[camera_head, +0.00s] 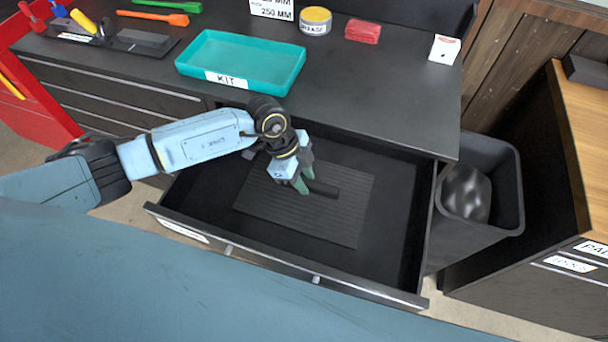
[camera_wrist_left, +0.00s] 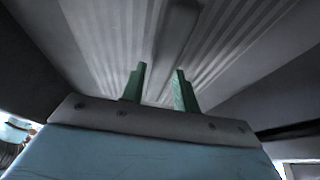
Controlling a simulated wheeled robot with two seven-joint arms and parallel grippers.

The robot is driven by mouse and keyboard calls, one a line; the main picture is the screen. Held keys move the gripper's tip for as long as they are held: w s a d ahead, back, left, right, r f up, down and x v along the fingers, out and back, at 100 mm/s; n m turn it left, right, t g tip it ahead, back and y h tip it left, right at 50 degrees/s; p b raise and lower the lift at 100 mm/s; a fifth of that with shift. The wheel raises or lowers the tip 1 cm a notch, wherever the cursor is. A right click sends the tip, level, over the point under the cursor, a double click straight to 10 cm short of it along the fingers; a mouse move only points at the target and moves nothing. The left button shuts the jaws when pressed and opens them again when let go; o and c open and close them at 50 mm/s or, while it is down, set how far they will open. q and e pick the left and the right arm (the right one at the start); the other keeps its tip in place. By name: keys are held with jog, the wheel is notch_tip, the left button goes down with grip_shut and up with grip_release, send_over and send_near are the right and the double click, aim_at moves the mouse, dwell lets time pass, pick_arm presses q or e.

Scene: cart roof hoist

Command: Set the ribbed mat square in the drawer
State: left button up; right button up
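The dark ribbed mat (camera_head: 340,222) lies flat on the floor of the open drawer (camera_head: 393,235), with bare floor around its front and right edges. My left gripper (camera_head: 304,186) points down at the mat beside the bar's left end. Its green fingers (camera_wrist_left: 159,88) are apart, with the bar ahead between them; contact cannot be told. My right gripper is out of view.
The worktop overhangs the drawer's back. On it are a teal KIT tray (camera_head: 240,62), a yellow-lidded tin (camera_head: 315,20), a red block (camera_head: 362,32) and a white box (camera_head: 444,49). A dark bin (camera_head: 500,180) stands right of the drawer.

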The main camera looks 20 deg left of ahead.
pick_arm(q)
jog(key=o, duration=0.3)
jog(key=shift+r, duration=0.1)
jog(key=v, duration=1.3)
jog(key=shift+a+r, duration=0.1)
